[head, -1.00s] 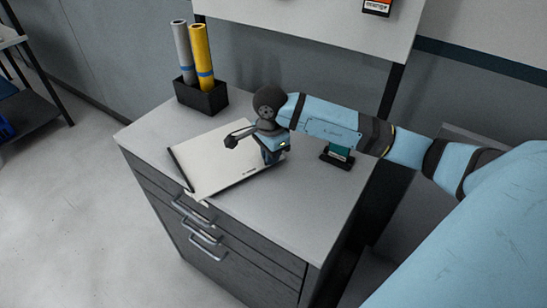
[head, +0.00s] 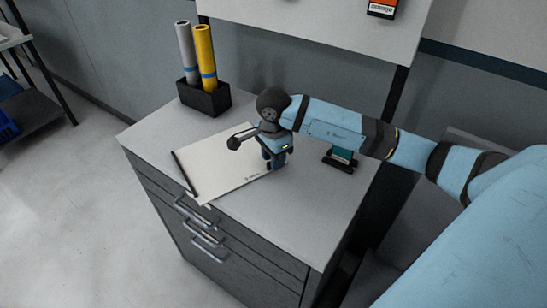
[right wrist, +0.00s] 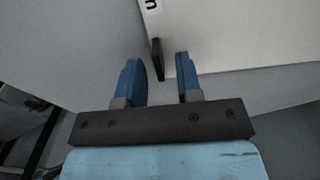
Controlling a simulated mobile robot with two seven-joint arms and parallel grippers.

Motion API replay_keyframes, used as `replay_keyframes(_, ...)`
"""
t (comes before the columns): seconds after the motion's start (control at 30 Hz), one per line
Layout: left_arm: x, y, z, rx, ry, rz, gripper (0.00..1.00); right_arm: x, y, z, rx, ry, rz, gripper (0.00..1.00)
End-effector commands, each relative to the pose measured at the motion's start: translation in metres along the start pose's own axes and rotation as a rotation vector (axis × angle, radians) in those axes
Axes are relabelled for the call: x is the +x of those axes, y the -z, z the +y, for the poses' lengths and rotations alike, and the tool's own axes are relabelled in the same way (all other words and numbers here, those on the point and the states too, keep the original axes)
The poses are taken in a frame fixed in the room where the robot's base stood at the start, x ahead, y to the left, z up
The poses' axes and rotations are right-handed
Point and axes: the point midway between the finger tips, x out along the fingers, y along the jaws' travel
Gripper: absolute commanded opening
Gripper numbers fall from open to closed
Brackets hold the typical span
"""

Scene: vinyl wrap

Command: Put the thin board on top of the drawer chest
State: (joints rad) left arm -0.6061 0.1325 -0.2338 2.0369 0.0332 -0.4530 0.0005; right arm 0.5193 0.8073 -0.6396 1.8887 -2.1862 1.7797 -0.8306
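The thin board (head: 222,165) is a pale flat sheet with dark strips at its ends. It lies flat on the grey top of the drawer chest (head: 275,218), near the front left, with its front corner at or slightly past the front edge. My right gripper (head: 274,163) is at the board's right end, pointing down. In the right wrist view its blue fingers (right wrist: 160,72) are apart, with the dark end strip (right wrist: 157,58) and corner of the board (right wrist: 240,35) showing beyond and between them. My left gripper is not in view.
A black holder (head: 205,97) with a grey roll (head: 186,52) and a yellow roll (head: 204,58) stands at the chest's back left. A small teal and black item (head: 341,157) is right of my gripper. A panel (head: 310,28) rises behind. The front right top is clear.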

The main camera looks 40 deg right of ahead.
Motion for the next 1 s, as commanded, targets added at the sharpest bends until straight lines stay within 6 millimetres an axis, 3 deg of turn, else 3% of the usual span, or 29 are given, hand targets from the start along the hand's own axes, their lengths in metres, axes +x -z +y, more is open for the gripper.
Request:
replay_keyframes(0.03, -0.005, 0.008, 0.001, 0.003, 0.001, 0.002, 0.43, -0.015, 0.001, -0.001, 0.0, 0.003, 0.002, 0.33)
replay_keyframes(0.2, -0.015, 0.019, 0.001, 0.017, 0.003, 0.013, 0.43, -0.055, 0.001, -0.001, 0.0, 0.005, 0.002, 0.33)
replay_keyframes(0.5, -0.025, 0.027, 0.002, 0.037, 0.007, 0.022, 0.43, -0.104, 0.0, -0.001, 0.0, 0.003, 0.001, 0.33)
replay_keyframes(1.0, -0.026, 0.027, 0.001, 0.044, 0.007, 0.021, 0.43, -0.111, 0.0, 0.0, 0.001, 0.0, 0.001, 0.33)
